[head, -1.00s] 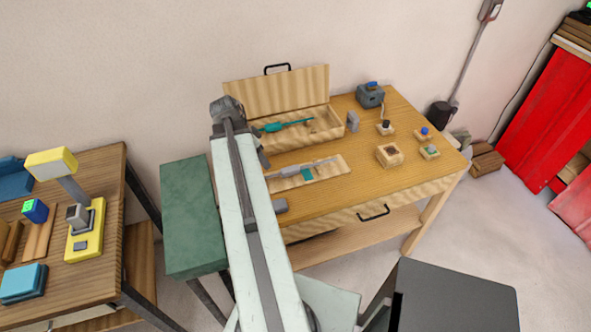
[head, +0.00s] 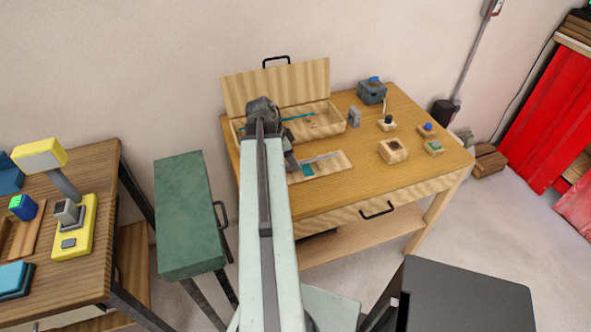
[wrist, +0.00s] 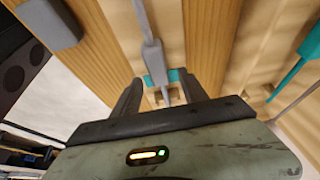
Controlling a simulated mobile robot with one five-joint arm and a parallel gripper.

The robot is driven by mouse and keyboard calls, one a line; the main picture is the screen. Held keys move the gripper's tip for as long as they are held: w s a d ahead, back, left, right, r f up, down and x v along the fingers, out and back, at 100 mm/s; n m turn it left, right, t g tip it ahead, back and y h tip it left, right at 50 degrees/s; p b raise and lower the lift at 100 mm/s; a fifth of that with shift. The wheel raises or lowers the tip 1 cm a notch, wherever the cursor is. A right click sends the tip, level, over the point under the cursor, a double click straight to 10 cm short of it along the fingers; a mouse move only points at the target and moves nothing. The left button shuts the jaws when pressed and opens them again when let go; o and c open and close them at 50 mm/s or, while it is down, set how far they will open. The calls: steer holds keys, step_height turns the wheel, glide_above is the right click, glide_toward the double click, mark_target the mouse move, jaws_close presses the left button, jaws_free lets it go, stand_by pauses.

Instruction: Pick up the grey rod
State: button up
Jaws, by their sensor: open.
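The grey rod (head: 324,157) lies on a pale wooden tray (head: 342,166) on the workbench, beside a teal block (head: 307,170). In the wrist view my gripper (wrist: 160,84) is open, with a dark finger on each side. The grey rod (wrist: 153,55) runs between the fingers' line, with the teal block (wrist: 173,76) by it. I see no contact; the height gap is hard to judge.
An open wooden case (head: 335,122) holding a teal rod (head: 298,116) stands behind the tray. A grey upright block (head: 354,117) and several small wooden holders, one here (head: 393,151), are to the right. A green cabinet (head: 185,210) stands left. The bench front is clear.

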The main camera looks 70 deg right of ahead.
steer(key=shift+x, duration=0.9)
steer(key=shift+w+r, duration=0.1)
steer(key=shift+r, duration=0.05)
jaws_close()
